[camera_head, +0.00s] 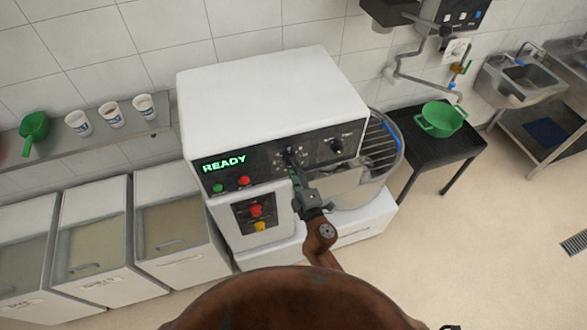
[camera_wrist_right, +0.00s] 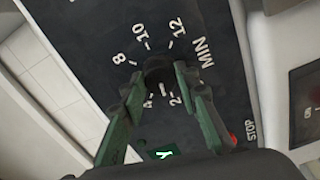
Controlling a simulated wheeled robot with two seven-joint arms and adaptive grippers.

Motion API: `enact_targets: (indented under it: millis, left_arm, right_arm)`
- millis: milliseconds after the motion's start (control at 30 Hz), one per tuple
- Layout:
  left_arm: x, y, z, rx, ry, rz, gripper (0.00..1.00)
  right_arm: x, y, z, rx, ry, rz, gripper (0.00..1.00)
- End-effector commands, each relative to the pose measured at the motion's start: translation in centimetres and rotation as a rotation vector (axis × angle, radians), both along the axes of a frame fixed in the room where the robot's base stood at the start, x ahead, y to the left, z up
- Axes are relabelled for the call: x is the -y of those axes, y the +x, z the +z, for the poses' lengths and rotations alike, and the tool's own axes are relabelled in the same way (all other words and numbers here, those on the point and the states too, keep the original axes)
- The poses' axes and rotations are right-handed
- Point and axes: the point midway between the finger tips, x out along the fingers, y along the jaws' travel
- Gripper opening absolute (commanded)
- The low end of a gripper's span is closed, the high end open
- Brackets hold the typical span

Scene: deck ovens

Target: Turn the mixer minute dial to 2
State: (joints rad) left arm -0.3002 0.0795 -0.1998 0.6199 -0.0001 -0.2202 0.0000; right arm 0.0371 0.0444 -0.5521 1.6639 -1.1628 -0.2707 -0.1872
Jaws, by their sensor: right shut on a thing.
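The mixer (camera_head: 272,95) is a white machine with a dark control panel and a lit green READY display (camera_head: 224,163). The minute dial (camera_wrist_right: 157,66) is a dark knob marked MIN, with the numbers 8, 10, 12, 2 and 4 readable around it. My right gripper (camera_head: 293,168) reaches up to the panel in the head view. In the right wrist view its two green fingers (camera_wrist_right: 159,78) are closed on the sides of the dial. My left gripper is not in view.
Another knob (camera_head: 337,146) is to the right on the same panel. Red and green buttons (camera_head: 231,185) lie left of the gripper. The wire-guarded bowl (camera_head: 372,165) is at the right. Floor at right is clear.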

Motion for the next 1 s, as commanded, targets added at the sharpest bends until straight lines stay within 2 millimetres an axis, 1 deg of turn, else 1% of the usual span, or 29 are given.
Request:
enact_targets:
  millis: [200, 400, 900, 933, 1000]
  left_arm:
    - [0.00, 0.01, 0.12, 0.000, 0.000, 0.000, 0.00]
    - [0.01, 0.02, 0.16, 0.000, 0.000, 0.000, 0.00]
    - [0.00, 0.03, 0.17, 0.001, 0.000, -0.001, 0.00]
    - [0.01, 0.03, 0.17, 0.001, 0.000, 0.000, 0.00]
    - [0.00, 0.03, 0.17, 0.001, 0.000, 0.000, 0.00]
  right_arm:
    - [-0.04, -0.04, -0.06, 0.033, -0.107, 0.001, 0.04]
    - [-0.03, -0.04, -0.06, 0.049, -0.157, 0.001, 0.04]
    - [-0.05, -0.05, -0.08, 0.054, -0.171, 0.001, 0.04]
    - [-0.05, -0.05, -0.08, 0.054, -0.171, 0.001, 0.30]
    - [-0.04, -0.05, -0.07, 0.054, -0.171, 0.001, 0.35]
